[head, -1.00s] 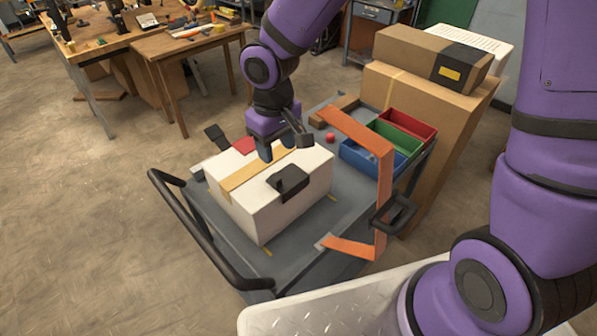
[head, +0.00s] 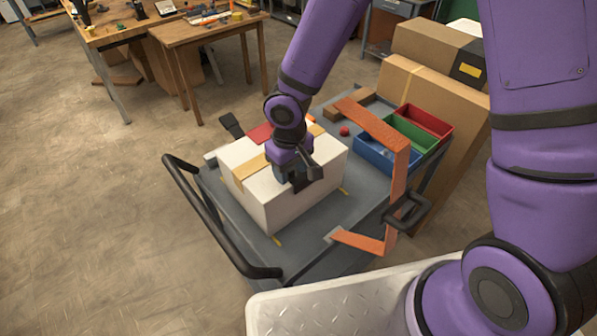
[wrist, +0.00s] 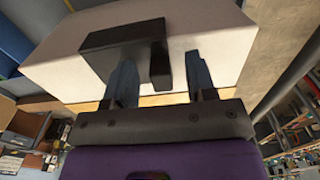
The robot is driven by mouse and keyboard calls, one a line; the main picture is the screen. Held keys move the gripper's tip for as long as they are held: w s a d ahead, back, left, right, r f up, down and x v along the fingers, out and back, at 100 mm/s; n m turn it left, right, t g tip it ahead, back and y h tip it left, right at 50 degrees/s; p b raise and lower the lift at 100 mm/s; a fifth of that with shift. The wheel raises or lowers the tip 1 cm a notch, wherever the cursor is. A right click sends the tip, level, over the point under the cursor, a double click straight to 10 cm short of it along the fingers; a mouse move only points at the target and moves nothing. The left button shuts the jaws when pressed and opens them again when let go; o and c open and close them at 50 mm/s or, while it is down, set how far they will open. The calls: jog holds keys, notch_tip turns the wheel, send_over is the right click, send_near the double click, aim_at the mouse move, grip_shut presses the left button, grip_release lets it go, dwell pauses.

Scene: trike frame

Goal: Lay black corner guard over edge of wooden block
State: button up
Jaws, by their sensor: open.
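The black corner guard (wrist: 118,37) lies on top of a white box (head: 256,188) near one edge, with a flap hanging in front in the wrist view. In the head view my arm partly hides the guard. My gripper (wrist: 160,78) is open, its two fingers apart on either side of the guard's flap. In the head view my gripper (head: 292,180) is low over the box's near edge. I cannot tell whether the fingers touch the guard. No plainly wooden block is under the guard; the box is white with a tan strip (head: 250,167).
The box stands on a grey cart (head: 330,208) with a black handle (head: 215,225) at left. An orange bent strap (head: 400,175) rises at right, near blue (head: 385,160), green and red bins. A cardboard box (head: 445,115) stands behind. A black piece (head: 231,125) is behind the box.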

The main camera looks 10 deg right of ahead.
jog(key=shift+f, duration=0.35)
jog(key=shift+c, duration=0.2)
grip_shut()
jog(key=shift+r, duration=0.1)
